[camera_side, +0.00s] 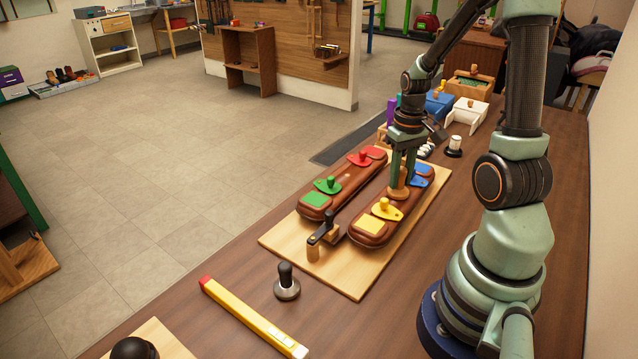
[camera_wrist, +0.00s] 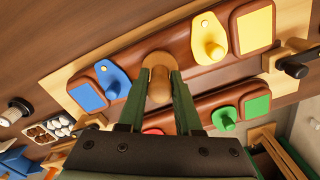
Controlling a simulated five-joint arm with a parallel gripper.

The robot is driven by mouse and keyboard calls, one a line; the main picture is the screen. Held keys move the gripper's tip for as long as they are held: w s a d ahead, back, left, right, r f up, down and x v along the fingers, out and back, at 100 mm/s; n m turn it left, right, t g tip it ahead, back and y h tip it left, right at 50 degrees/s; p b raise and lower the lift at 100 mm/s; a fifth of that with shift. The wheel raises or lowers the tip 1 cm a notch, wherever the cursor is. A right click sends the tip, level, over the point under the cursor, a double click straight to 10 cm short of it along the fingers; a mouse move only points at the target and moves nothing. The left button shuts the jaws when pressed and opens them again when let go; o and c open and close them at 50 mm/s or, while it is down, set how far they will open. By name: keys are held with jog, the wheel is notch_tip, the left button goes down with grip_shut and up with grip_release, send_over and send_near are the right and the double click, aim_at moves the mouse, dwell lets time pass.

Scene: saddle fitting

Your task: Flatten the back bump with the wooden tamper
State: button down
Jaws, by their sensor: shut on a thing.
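The wooden tamper (camera_side: 399,188) stands about upright over the right-hand brown leather panel (camera_side: 365,229), between its blue and yellow pieces. My gripper (camera_side: 402,168) is shut on the tamper; in the wrist view its rounded wooden top (camera_wrist: 158,72) sits between the two green fingers. The tamper's lower end is at or just above the leather; I cannot tell if it presses. Any bump under it is hidden. The left-hand panel (camera_side: 345,185) lies parallel, with red (camera_side: 362,157) and green (camera_side: 327,186) knobbed pieces. On the right-hand panel are a blue piece (camera_side: 422,170) and a yellow knobbed piece (camera_side: 386,210).
Both panels lie on a pale wooden board (camera_side: 345,282). A black-handled clamp (camera_side: 322,230) stands at its near end. A black-knobbed metal tool (camera_side: 286,284) and a yellow level (camera_side: 252,318) lie nearer. A white jar (camera_side: 455,144) and boxes (camera_side: 465,114) stand beyond.

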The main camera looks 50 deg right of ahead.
jog(key=shift+r, duration=2.5)
jog(key=shift+w, duration=0.1)
